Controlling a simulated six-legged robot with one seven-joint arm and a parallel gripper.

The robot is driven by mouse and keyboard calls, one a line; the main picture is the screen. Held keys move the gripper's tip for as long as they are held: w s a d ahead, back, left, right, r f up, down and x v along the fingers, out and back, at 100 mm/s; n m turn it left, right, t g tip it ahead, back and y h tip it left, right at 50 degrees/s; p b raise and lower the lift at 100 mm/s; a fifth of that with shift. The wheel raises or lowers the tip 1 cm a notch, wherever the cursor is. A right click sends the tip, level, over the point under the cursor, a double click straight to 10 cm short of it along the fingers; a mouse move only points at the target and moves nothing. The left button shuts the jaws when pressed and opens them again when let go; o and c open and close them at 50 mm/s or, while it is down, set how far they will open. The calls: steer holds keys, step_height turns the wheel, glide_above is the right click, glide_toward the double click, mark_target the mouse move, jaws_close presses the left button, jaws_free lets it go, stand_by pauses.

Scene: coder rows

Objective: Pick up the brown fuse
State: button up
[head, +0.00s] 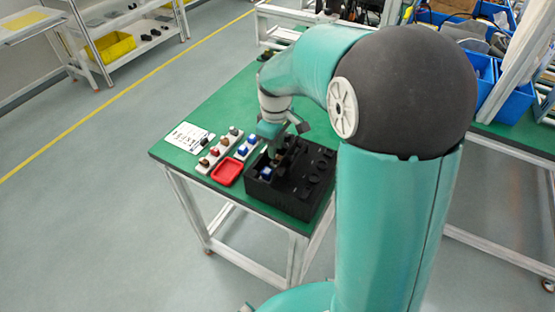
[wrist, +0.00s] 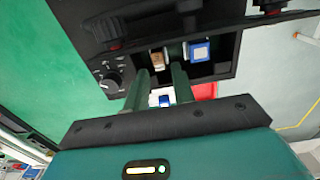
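A brown fuse (wrist: 158,60) stands in an open compartment of the black box (wrist: 258,22) in the wrist view. A blue fuse (wrist: 199,50) with a pale face is beside it on the right. My gripper (wrist: 162,72) has its two fingers apart, with a gap and nothing held between them. The fingertips point towards the brown fuse; I cannot tell whether they touch it. In the head view my gripper (head: 272,141) is over the back left part of the black box (head: 280,200), and the fuse there is mostly hidden.
A red tray (head: 228,174) lies left of the box on the green table (head: 225,112). White strips (head: 212,158) with several coloured pieces and a paper sheet (head: 188,136) are further left.

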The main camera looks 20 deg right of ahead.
steer(key=shift+d+f, duration=0.1)
steer(key=shift+f, duration=1.4)
jaws_close()
step_height(320, 180, up, 17)
stand_by(0.6)
